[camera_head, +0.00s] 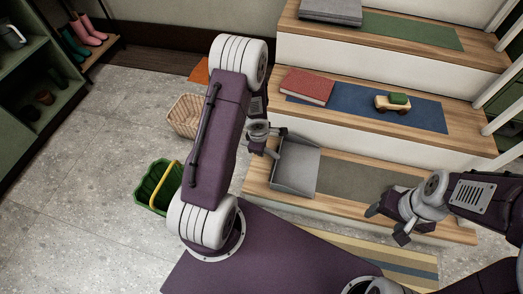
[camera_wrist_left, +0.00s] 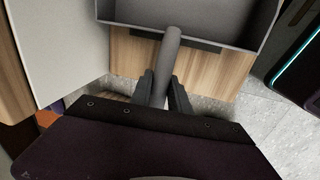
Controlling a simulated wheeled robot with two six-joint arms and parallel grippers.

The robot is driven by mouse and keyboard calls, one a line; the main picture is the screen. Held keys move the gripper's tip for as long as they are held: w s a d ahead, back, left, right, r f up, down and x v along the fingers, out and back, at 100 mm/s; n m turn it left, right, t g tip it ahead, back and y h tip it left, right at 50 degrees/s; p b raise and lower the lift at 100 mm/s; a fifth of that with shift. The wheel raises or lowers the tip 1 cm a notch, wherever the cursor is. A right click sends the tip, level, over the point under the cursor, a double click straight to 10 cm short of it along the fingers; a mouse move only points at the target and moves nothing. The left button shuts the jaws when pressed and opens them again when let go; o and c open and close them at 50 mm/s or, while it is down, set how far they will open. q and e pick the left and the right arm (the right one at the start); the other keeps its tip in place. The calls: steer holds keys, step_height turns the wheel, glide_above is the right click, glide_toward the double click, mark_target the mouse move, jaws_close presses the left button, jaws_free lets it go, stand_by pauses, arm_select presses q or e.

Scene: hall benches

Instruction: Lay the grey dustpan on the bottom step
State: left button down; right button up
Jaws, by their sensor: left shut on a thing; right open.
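The grey dustpan (camera_head: 297,166) is over the left part of the bottom step (camera_head: 260,181) in the head view. My left gripper (camera_head: 269,143) is shut on its handle, at the dustpan's left. In the left wrist view the handle (camera_wrist_left: 169,55) runs between the two fingers (camera_wrist_left: 167,92), and the pan lies beyond it above the wooden tread (camera_wrist_left: 135,62). I cannot tell whether the pan touches the step. My right gripper (camera_head: 385,225) is open and empty near the front right of the bottom step.
A grey-brown mat (camera_head: 360,183) covers the bottom step's middle. A green basket (camera_head: 152,188) and a wicker basket (camera_head: 183,115) stand on the floor at left.

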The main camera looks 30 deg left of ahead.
arm_select(q)
steer(key=shift+f, duration=0.2)
steer(key=c, duration=1.2)
jaws_free()
steer(key=shift+r, duration=0.1)
steer(key=shift+c, duration=0.2)
steer(key=s+d+r+m+p, duration=0.1)
steer(key=s+r+m+p, duration=0.3)
steer(key=r, duration=0.6)
steer(key=s+d+r+m+p, duration=0.1)
steer(key=r+m+p, duration=0.35)
steer(key=r, duration=0.45)
steer(key=s+d+r+m+g, duration=0.1)
steer(key=s+d+r+m, duration=0.6)
steer(key=m, duration=0.4)
step_height(320, 180, up, 40)
steer(key=a+p, duration=0.1)
steer(key=p, duration=4)
steer(key=shift+s+a+r+h+p, duration=0.15)
steer(key=shift+s+a+h+p, duration=0.05)
steer(key=shift+s+h+p, duration=0.15)
